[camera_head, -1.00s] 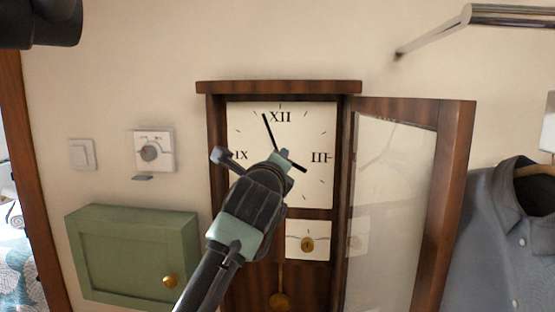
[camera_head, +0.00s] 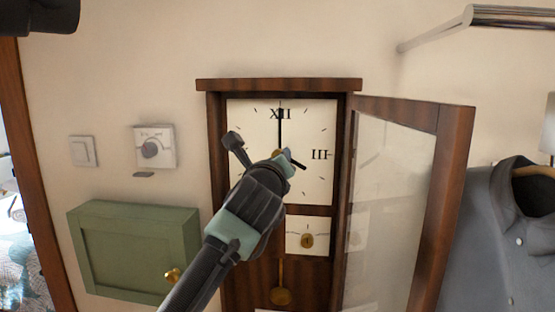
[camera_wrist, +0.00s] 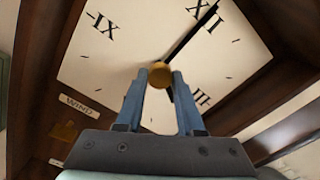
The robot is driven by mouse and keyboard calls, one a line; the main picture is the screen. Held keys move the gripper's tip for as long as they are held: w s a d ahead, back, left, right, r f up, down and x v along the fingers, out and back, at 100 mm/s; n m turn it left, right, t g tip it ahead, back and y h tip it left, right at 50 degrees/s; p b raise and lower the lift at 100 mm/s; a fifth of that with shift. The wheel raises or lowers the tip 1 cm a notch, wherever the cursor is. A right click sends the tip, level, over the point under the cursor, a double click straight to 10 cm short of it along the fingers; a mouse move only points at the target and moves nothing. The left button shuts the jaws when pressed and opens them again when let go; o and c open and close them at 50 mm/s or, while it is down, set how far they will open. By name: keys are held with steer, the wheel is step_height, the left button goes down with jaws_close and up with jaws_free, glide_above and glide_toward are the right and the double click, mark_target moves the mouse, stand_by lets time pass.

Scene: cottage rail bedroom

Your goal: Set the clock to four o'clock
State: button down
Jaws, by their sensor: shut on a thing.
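The wall clock's white face (camera_head: 317,184) sits in a dark wooden case, with its glazed door (camera_head: 393,180) swung open to the right. The long black hand (camera_head: 280,127) points straight up at XII. The short black hand (camera_head: 297,163) points down to the right, around four, partly hidden by my gripper. My gripper (camera_head: 283,157) is at the middle of the face. In the wrist view my gripper (camera_wrist: 160,78) is shut on the brass centre knob (camera_wrist: 160,75), with a finger on each side.
A lower panel has a brass key-like piece (camera_head: 307,240), above a brass pendulum (camera_head: 281,296). A green cabinet (camera_head: 135,250), a dial (camera_head: 151,148) and a switch (camera_head: 84,151) are at left. A grey shirt (camera_head: 505,235) hangs at right.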

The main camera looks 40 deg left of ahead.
steer(key=c, duration=0.5)
jaws_free()
steer(key=shift+s, duration=0.1)
steer(key=shift+b+v, duration=2.95)
steer(key=shift+v, duration=3.45)
